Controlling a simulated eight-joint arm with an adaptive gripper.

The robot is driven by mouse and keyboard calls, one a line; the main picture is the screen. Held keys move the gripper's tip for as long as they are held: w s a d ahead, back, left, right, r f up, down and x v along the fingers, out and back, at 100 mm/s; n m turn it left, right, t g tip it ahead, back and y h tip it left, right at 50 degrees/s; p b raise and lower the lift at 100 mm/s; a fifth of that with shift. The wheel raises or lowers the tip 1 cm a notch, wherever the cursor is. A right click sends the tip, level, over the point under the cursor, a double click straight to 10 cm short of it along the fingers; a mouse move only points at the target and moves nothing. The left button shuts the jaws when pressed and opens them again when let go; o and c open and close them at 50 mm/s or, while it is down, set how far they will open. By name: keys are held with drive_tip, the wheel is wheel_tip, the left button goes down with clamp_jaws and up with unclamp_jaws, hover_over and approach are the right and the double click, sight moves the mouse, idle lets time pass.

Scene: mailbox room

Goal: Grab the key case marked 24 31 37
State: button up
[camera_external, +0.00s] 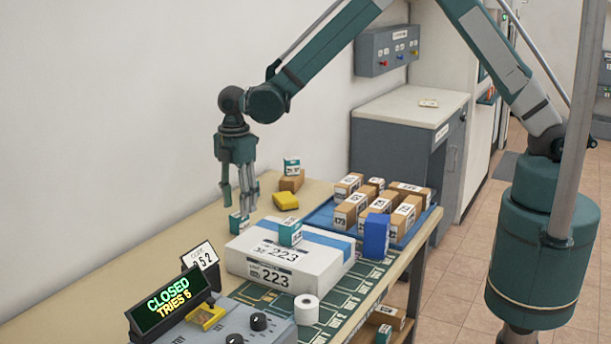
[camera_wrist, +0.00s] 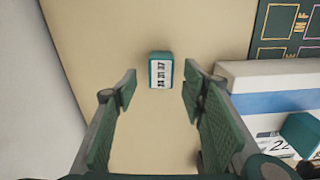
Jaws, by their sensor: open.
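A small teal key case (camera_wrist: 161,70) with a white label of several digits lies on the tan table; in the wrist view the label looks like 24 31 37, though it is small. In the external view this case (camera_external: 239,222) is under my gripper (camera_external: 240,203). My gripper is open, with its two fingers (camera_wrist: 158,95) to either side of the case in the wrist view and nothing between them. Another teal case (camera_external: 290,232) sits on the white 223 box, and a third teal case (camera_external: 292,165) rests on a brown box.
The white box marked 223 (camera_external: 262,268) stands close to the right of my gripper. A yellow object (camera_external: 286,201) lies behind it. A blue tray (camera_external: 325,219) holds several brown boxes. A sign (camera_external: 168,303) reads CLOSED, TRIES 5. The wall is to the left.

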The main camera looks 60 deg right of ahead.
sight(239, 217)
drive_tip(key=shift+s+f, duration=0.1)
drive_tip(key=shift+f, duration=2.45)
drive_tip(key=shift+c, duration=0.3)
drive_tip(key=c, duration=0.9)
